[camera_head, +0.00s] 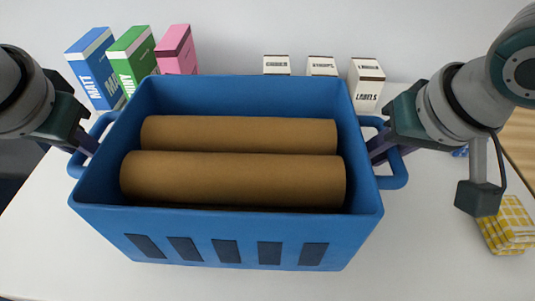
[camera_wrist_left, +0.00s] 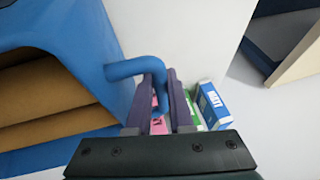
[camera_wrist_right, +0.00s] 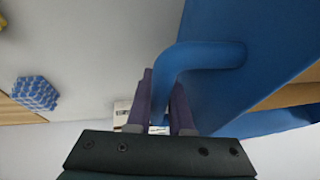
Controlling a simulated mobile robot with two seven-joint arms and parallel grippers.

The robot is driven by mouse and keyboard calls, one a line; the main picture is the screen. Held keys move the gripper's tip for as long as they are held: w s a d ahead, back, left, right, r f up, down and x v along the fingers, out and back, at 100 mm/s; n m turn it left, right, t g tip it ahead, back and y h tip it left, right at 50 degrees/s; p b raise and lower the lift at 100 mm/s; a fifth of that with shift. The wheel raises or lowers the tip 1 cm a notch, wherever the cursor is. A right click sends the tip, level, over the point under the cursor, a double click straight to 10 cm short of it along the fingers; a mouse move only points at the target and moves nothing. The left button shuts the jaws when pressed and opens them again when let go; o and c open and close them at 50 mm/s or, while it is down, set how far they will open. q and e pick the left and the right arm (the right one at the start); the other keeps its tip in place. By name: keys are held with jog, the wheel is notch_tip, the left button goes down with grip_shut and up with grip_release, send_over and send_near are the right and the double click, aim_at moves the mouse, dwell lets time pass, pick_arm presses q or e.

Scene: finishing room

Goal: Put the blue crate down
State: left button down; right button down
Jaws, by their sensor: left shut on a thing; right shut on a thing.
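The blue crate (camera_head: 225,225) is in the middle of the head view, with two brown cardboard rolls (camera_head: 235,180) lying side by side in it. My left gripper (camera_head: 88,150) is shut on the crate's left handle, and the handle shows between its fingers in the left wrist view (camera_wrist_left: 158,95). My right gripper (camera_head: 378,150) is shut on the right handle, which also shows between the fingers in the right wrist view (camera_wrist_right: 167,95). The crate looks about level. Whether its bottom touches the white table (camera_head: 60,240) is hidden.
Blue (camera_head: 95,70), green (camera_head: 133,58) and pink (camera_head: 176,50) boxes stand behind the crate at the left. Several white boxes, one marked LABELS (camera_head: 366,85), stand behind it at the right. Yellow checked cloths (camera_head: 508,226) lie at the right. The table front is clear.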

jog(key=shift+f, duration=0.1)
